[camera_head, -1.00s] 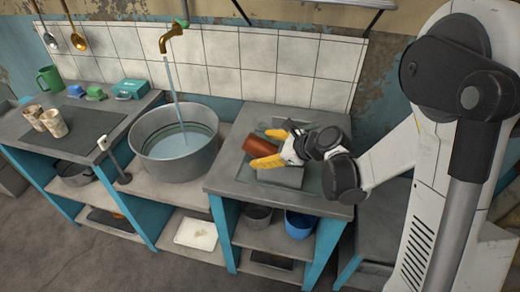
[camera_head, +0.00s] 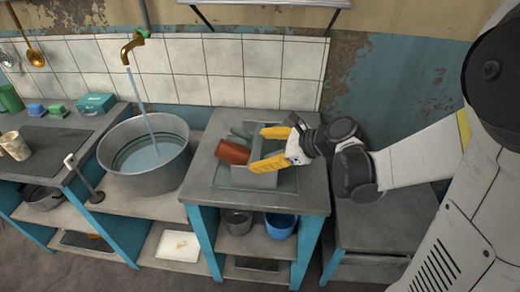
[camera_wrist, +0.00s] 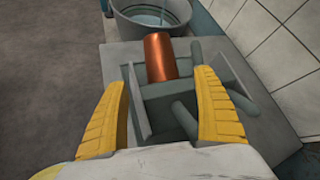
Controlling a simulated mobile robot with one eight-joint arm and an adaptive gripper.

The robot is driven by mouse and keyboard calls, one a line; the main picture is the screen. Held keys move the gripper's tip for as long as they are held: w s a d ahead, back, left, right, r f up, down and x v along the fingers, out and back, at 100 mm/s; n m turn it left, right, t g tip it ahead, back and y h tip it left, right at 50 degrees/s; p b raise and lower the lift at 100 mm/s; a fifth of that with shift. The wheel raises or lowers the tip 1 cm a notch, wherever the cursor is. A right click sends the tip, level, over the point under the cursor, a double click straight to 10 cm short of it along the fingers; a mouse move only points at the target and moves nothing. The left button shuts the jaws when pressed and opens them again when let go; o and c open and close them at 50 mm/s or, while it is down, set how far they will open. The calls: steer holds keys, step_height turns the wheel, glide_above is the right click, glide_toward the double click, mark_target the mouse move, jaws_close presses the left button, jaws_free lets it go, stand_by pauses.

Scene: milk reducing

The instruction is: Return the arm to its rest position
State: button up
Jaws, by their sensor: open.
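My gripper (camera_head: 258,149) is open above the right-hand counter (camera_head: 307,196), its two yellow fingers well apart and pointing left. A copper-coloured cylinder (camera_head: 232,152) lies tilted on a grey stand or rack on that counter, just left of the fingertips. In the wrist view the same cylinder (camera_wrist: 160,57) shows ahead of the fingers, beyond their tips, with nothing between them gripped. The arm reaches in low from the right. The grey rack (camera_wrist: 138,103) is partly hidden behind the gripper.
A metal tub (camera_head: 146,180) stands left of the counter under a brass tap (camera_head: 131,46) running water. A tiled wall (camera_head: 221,75) stands close behind. A grey pot (camera_head: 238,221) and blue bucket (camera_head: 280,225) sit on the shelf below. A lower grey cabinet (camera_head: 378,238) stands right.

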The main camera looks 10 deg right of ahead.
steer(key=shift+s+a+r+n, duration=0.1)
steer(key=shift+s+r+n, duration=0.1)
steer(key=shift+s+n, duration=0.4)
steer(key=s+d+r+n+h, duration=0.2)
steer(key=s+n+h, duration=0.2)
steer(key=s+n, duration=0.4)
steer(key=s+d+r+n+h, duration=0.2)
steer(key=s+n, duration=0.6)
steer(key=n, duration=0.5)
steer(key=shift+s+d+g+h, duration=0.35)
steer(key=shift+d+h, duration=0.2)
steer(key=shift+h, duration=0.45)
